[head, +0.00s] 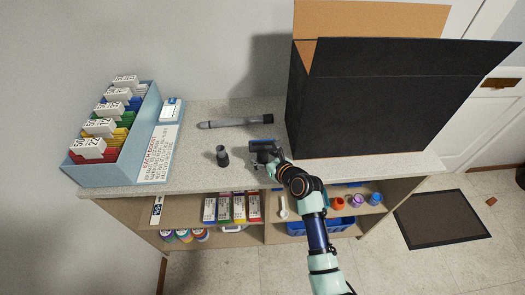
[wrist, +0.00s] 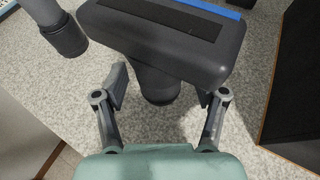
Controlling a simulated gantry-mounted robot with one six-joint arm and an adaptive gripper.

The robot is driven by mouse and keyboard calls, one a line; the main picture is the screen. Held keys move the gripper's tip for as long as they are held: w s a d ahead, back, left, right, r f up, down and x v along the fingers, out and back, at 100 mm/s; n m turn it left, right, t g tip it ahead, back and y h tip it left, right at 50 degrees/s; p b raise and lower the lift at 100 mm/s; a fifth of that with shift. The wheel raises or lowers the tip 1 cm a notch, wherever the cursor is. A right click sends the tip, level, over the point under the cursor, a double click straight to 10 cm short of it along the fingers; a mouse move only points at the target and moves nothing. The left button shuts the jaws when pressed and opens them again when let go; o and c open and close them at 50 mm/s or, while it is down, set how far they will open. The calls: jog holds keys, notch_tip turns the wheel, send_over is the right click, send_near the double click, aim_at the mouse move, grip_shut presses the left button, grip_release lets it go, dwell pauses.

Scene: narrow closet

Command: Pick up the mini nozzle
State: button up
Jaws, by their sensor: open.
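A dark grey nozzle (head: 262,145) with a wide head and a blue edge stands on the speckled countertop, and its label as the mini nozzle is not readable. In the wrist view its wide head (wrist: 170,35) fills the top, with a round neck (wrist: 158,86) below. My gripper (head: 265,160) is at the near side of this nozzle. In the wrist view my gripper (wrist: 162,88) is open, one finger on each side of the neck. I see a gap on the left; contact on the right is unclear. The fingertips are partly hidden under the head.
A short round dark attachment (head: 222,156) stands to the left, also in the wrist view (wrist: 62,35). A long grey wand (head: 235,122) lies behind. A large black box (head: 360,110) stands close on the right. A blue card tray (head: 146,118) is at the far left.

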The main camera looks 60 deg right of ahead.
jog(key=c, duration=1.3)
jog(key=shift+o, duration=0.2)
notch_tip(320, 180, up, 20)
jog(key=p, duration=0.6)
jog(key=shift+p, duration=0.3)
